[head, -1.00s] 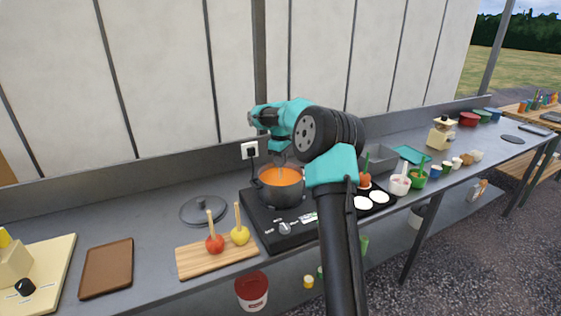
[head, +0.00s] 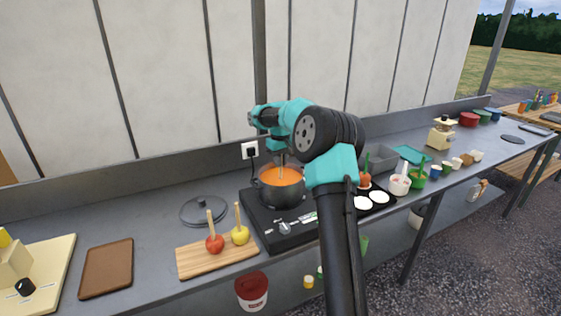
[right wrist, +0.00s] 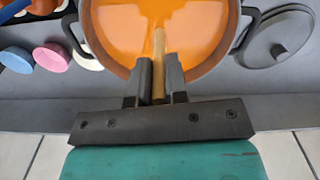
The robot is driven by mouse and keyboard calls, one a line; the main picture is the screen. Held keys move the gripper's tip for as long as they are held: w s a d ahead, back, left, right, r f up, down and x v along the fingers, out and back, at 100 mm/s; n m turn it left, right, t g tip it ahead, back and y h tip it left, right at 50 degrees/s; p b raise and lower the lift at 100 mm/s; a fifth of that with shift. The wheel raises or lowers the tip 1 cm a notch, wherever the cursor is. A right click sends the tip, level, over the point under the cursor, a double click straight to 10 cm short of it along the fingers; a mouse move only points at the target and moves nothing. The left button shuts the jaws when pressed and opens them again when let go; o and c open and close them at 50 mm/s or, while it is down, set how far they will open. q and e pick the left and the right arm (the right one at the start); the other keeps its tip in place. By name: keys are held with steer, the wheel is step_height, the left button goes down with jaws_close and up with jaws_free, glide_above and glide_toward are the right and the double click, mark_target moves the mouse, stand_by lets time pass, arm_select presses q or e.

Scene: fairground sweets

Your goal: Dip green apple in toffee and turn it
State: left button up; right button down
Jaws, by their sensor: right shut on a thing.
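My right gripper (head: 281,154) is above the pot (head: 279,195), pointing down. It is shut on a wooden stick, whose shaft shows between the fingers in the right wrist view (right wrist: 158,60). The stick reaches down into the orange toffee (right wrist: 125,25). No green apple shows; whatever is on the stick's lower end is hidden under the toffee. The pot stands on a black hob (head: 262,219). My left gripper is not in view.
A red apple (head: 215,244) and a yellow apple (head: 240,235) on sticks stand on a wooden board (head: 205,265). A pot lid (head: 204,212) lies left of the hob. A brown tray (head: 107,268) is further left. Small tubs (head: 400,184) stand to the right.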

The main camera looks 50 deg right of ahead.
steer(key=shift+m, duration=1.2)
steer(key=n, duration=0.5)
steer(key=shift+n, duration=0.4)
steer(key=n, duration=0.5)
steer(key=shift+n, duration=0.4)
steer(key=shift+r, duration=0.15)
